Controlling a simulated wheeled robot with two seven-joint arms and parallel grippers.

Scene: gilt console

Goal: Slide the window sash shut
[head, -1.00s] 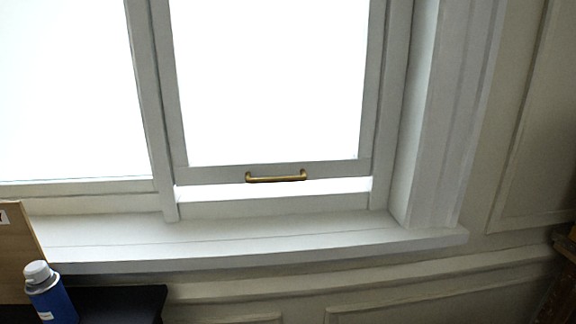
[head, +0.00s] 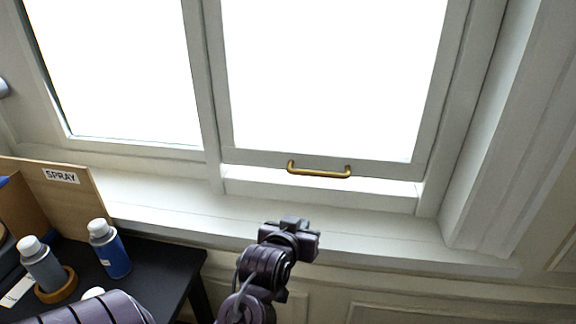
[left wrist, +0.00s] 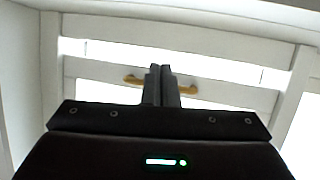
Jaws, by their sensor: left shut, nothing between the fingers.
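The white window sash (head: 255,158) has a brass bar handle (head: 320,170) on its bottom rail. A narrow bright gap shows between that rail and the bottom of the frame. My left gripper (head: 294,222) is in front of the sill, below the handle in the head view, and apart from it as far as I can tell. In the left wrist view the shut, empty fingers (left wrist: 161,84) cover the middle of the brass handle (left wrist: 133,80); its two ends show on either side. The right gripper is not in view.
The white sill (head: 190,205) runs below the window. The sill to the right is clear.

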